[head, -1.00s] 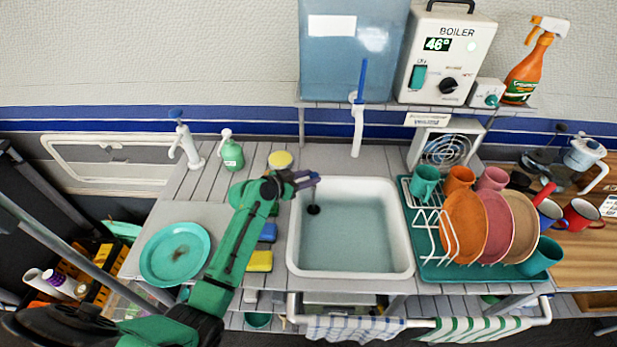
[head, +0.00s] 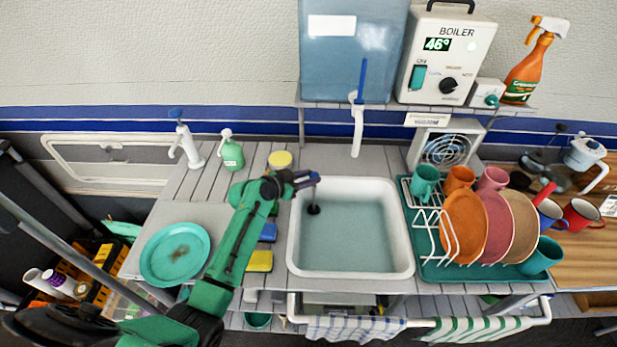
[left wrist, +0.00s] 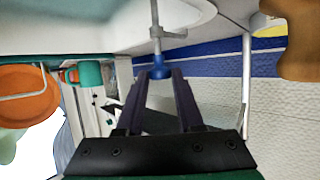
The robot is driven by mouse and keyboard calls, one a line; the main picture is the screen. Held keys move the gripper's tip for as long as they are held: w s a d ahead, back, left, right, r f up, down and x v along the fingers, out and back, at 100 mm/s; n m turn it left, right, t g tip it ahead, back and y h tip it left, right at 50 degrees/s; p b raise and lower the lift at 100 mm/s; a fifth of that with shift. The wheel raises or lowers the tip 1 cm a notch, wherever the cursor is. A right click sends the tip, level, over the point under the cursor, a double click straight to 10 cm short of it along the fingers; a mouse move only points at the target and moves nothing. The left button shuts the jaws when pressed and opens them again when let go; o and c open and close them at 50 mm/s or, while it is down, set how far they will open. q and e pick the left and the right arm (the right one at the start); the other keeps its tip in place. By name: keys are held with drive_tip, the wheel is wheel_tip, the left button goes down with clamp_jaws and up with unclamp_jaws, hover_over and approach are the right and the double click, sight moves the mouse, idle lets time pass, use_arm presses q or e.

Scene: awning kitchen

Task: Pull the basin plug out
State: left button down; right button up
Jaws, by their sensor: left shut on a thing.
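The white basin (head: 403,262) is set into the counter and holds pale blue-green water. The basin plug (head: 314,209) is a dark round piece near the basin's back left corner, with a thin upright stem rising from it. My left gripper (head: 313,178) is above it, over the basin's left back edge, shut on the top of the stem. In the left wrist view a blue knob (left wrist: 158,71) sits between the two fingertips. I cannot tell if the plug is seated or lifted. My right gripper is not in view.
A white tap with a blue lever (head: 359,82) hangs from the water tank behind the basin. The dish rack (head: 432,262) with plates and mugs stands right of it. Sponges (head: 259,261) and a teal plate (head: 175,254) lie left. A soap bottle (head: 232,154) stands behind.

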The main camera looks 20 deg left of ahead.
use_arm(q)
wheel_tip(320, 180, up, 4)
drive_tip(key=p, duration=0.2)
drive_tip(key=shift+w+p, duration=0.1)
drive_tip(key=shift+p, duration=0.2)
drive_tip(key=c, duration=0.5)
unclamp_jaws()
drive_tip(key=shift+r, duration=0.1)
drive_tip(key=shift+c, duration=0.2)
